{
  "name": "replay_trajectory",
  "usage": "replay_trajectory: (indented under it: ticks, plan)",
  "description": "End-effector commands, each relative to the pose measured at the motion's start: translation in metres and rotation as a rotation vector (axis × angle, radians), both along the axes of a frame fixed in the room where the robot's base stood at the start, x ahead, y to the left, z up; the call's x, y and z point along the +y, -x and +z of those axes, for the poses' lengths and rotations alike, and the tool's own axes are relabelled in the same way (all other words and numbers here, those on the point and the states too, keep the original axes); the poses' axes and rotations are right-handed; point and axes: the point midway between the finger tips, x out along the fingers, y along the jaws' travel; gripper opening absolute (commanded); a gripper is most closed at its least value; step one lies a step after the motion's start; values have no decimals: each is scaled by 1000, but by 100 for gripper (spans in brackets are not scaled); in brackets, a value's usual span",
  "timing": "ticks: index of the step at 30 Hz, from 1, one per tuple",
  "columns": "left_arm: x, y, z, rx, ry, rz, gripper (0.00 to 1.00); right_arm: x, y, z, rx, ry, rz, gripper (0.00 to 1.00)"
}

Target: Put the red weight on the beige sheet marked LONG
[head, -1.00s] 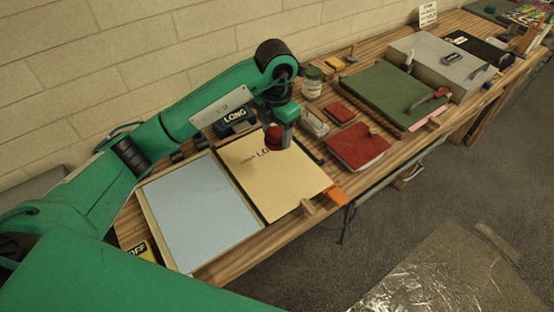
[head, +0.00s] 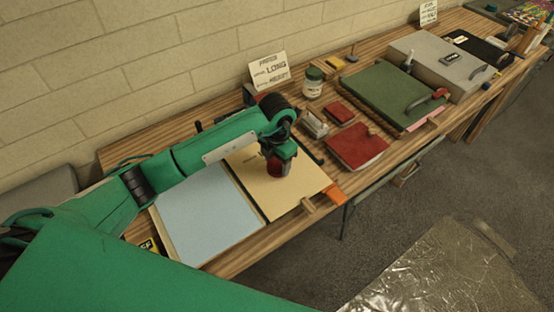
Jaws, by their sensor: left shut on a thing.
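The beige sheet (head: 300,192) lies in a tray on the bench, to the right of a pale blue sheet (head: 205,215). My arm hides most of its lettering. My left gripper (head: 278,168) points down over the beige sheet, shut on the red weight (head: 275,167). The weight is low over the sheet's upper middle; I cannot tell whether it touches the sheet. My right gripper is not in view.
A card reading LONG (head: 268,71) stands behind my arm. A red book (head: 356,146), a smaller red block (head: 339,112), a jar (head: 313,82) and a green board (head: 394,94) lie to the right. An orange piece (head: 335,194) sits at the tray's front corner.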

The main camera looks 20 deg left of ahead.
Motion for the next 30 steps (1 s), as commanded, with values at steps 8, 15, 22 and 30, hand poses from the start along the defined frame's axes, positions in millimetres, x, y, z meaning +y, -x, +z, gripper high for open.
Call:
replay_trajectory:
  ticks: [8,15,22,30]
  plan:
    - [0,0,-2,0,0,0,70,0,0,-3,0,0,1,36]
    - [0,0,-2,0,0,0,78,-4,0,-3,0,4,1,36]
    - [0,-1,5,-3,2,-1,78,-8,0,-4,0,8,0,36]
    - [0,-2,59,-6,1,-1,78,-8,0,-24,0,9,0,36]
